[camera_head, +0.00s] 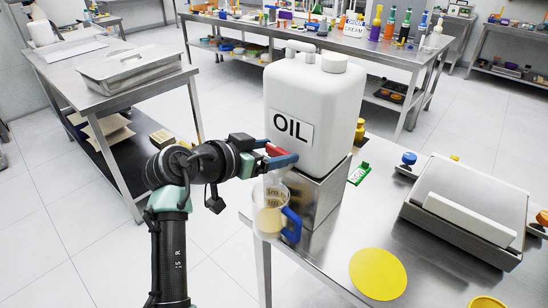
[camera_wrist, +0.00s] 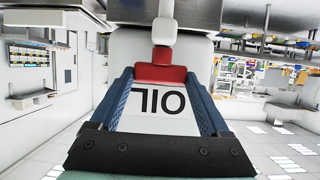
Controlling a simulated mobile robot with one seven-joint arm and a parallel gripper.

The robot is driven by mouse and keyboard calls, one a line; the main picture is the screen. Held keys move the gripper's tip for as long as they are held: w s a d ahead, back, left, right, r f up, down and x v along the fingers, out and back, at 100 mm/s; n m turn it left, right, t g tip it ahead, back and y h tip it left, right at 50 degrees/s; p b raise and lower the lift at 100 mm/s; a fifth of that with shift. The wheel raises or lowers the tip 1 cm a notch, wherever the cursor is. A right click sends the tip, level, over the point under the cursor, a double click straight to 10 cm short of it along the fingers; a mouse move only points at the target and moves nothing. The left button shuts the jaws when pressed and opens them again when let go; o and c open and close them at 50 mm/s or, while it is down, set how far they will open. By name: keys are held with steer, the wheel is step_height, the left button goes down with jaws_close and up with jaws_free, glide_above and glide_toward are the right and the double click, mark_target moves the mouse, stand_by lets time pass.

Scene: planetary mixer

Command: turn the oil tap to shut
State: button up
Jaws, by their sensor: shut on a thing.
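The white oil container (camera_head: 312,105), labelled OIL, stands upright on a metal block (camera_head: 322,197) near the left edge of the table. Its red tap handle (camera_head: 275,150) is at the lower left of the container. My gripper (camera_head: 281,158) is shut on this handle. In the wrist view, the red handle (camera_wrist: 160,73) sits between my two blue fingers (camera_wrist: 160,78), below the white tap body (camera_wrist: 163,33). A clear measuring jug (camera_head: 268,212) with a blue handle and yellowish content stands below the tap. No oil stream shows clearly.
A yellow disc (camera_head: 378,273) and a large metal device (camera_head: 470,205) lie on the table to the right. A yellow-capped bottle (camera_head: 359,131) and a green card (camera_head: 358,173) are behind the block. A side table (camera_head: 110,95) stands at the left.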

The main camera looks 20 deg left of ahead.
steer(key=o, duration=1.2)
steer(key=b+v, duration=0.2)
steer(key=v, duration=1.1)
